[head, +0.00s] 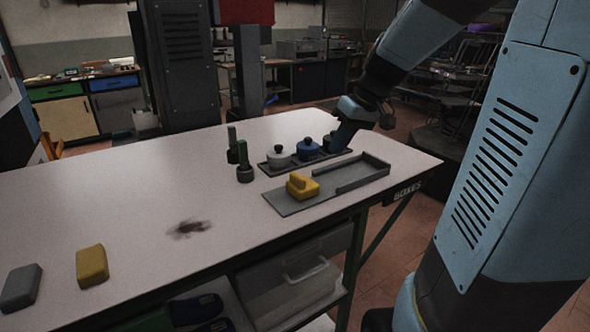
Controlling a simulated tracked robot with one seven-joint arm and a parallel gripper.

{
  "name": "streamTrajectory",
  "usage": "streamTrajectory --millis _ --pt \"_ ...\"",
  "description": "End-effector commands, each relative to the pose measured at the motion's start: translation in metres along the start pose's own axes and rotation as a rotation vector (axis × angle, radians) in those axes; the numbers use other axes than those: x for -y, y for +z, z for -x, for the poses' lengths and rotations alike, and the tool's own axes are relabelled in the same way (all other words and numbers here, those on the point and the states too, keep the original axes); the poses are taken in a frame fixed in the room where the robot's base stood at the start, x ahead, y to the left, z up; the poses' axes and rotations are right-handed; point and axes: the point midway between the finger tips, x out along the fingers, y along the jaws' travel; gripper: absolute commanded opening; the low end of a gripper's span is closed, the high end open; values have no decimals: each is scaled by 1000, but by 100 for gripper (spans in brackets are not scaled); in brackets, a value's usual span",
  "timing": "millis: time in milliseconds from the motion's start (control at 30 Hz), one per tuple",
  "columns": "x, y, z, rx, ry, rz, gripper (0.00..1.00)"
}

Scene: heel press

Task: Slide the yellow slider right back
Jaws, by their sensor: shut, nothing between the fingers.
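The yellow slider (302,187) is a small stepped block. It sits near the left, front end of a flat grey track (283,205), which has a raised rim along its back and right end. The track's right part is empty. My gripper (337,148) points down behind the track, over the right end of a dark tray of knobs. It is apart from the slider, to its right and farther back. Its fingers look shut and empty; the tips are small and partly merge with the knob beside them.
The dark tray (268,170) holds a white knob (279,156) and a blue knob (308,149). A yellow block (92,265) and grey block (20,287) lie front left. The table's middle, with a dark stain (188,228), is otherwise clear.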

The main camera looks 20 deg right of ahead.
Motion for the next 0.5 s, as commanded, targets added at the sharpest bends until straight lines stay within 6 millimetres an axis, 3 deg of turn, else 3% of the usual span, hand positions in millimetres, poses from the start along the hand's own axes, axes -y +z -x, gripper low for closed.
streamTrajectory --millis 300,500 --pt "-70 -46 -32 -50 -155 71 0" --pt "-97 -58 -43 -86 -198 101 0"
